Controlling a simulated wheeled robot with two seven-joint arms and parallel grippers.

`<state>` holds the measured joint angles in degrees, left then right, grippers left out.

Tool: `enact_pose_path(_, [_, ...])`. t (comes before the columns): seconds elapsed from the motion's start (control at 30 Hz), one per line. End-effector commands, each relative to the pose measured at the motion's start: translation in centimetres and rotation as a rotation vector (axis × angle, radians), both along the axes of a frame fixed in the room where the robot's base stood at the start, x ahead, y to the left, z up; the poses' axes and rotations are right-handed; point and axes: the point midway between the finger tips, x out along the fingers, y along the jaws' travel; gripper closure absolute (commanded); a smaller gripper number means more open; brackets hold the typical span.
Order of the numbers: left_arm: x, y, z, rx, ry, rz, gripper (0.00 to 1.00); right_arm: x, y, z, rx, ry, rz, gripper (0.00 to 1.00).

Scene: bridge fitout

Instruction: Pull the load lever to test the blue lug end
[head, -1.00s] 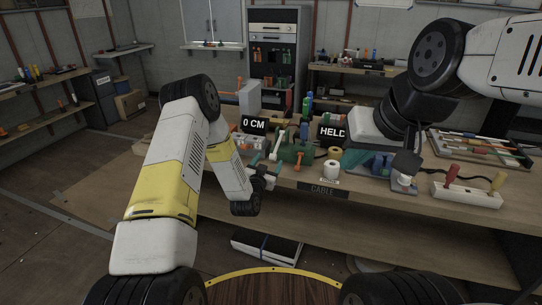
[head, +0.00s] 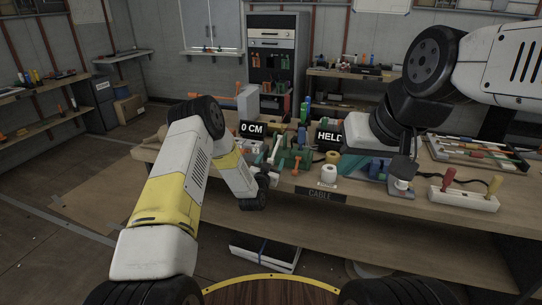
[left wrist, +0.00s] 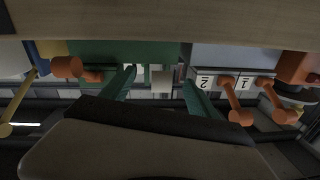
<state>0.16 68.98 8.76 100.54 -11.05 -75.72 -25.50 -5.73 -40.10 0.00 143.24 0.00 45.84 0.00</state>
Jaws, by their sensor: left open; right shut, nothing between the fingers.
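A green test fixture (head: 289,161) stands at the bench's front edge with a pale bar and an orange-ended handle (head: 297,164). In the left wrist view, its green body (left wrist: 150,50) lies beyond my left gripper (left wrist: 160,92), which is open with a small white block visible between and beyond its fingers. An orange-knobbed handle (left wrist: 68,67) lies outside the fingers on the left. I cannot tell which handle is the load lever. The blue lug end is not clearly identifiable.
Orange-knobbed levers beside labels 2 (left wrist: 204,82) and 1 (left wrist: 244,83) are close to the left fingers. A white roll (head: 328,174) and a screwdriver rack (head: 464,196) stand to the right.

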Motion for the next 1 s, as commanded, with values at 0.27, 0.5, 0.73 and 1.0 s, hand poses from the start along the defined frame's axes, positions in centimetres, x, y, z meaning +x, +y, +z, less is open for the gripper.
enact_pose_path(0.27, [0.0, 0.0, 0.0, 0.000, 0.000, 0.000, 0.74, 0.0, 0.0, 0.0, 0.000, 0.000, 0.000, 1.00])
enact_pose_path(0.5, [0.0, 0.0, 0.0, 0.000, 0.000, 0.000, 1.00, 0.0, 0.0, 0.0, 0.000, 0.000, 0.000, 1.00])
enact_pose_path(0.73, [0.0, 0.1, 0.3, 0.005, 0.012, 0.000, 1.00, 0.0, 0.0, 0.0, 0.000, 0.000, 0.000, 1.00])
enact_pose_path(1.0, [-0.4, 0.2, 2.1, 0.041, 0.120, 0.000, 1.00, 0.0, 0.0, 0.0, 0.000, 0.000, 0.000, 1.00])
